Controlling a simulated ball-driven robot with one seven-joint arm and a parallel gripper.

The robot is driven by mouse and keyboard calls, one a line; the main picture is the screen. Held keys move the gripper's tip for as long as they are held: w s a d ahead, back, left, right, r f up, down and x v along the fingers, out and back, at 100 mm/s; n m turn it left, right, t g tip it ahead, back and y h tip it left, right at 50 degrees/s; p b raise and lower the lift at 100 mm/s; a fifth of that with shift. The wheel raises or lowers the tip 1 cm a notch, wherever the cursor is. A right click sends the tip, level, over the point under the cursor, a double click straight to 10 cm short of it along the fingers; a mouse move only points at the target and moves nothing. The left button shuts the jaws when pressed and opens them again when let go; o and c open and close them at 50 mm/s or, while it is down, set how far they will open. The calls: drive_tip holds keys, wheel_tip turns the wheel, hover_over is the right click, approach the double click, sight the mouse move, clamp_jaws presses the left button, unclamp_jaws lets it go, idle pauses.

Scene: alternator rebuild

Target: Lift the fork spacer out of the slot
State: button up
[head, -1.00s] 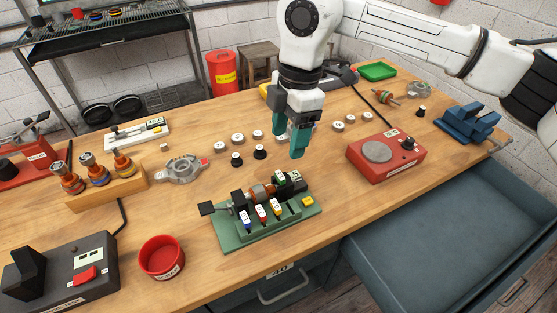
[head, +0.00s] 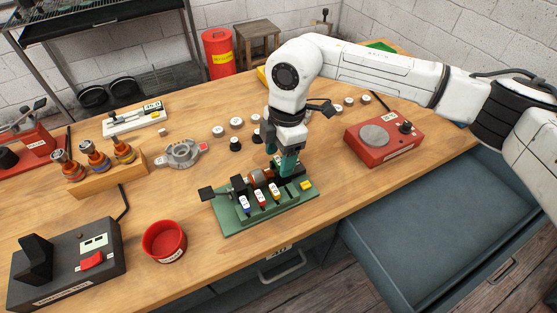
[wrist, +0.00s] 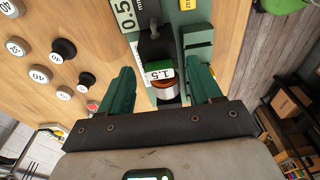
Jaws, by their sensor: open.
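The green fixture (head: 236,226) sits at the front middle of the bench, holding a copper-coloured rotor (head: 258,178). A green fork spacer marked 1.5 (wrist: 160,72) stands at the rotor's end in the wrist view. In the head view my gripper hides it. Blue (head: 244,205), red (head: 260,200) and orange (head: 276,193) tagged spacers stand along the fixture's front. My gripper (head: 282,170) is low over the fixture's right end. In the wrist view my gripper (wrist: 164,74) is open, with one teal finger on each side of the green tag and visible gaps.
A red bowl (head: 164,241) and a dark box with a red switch (head: 68,270) are at the left front. A red scale (head: 383,142) stands to the right. Several round weights (head: 236,123) lie behind the fixture. An open drawer (head: 430,215) is at the right front.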

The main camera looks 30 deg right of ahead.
drive_tip(key=shift+f, duration=0.2)
drive_tip(key=c, duration=1.1)
drive_tip(key=shift+r, duration=0.1)
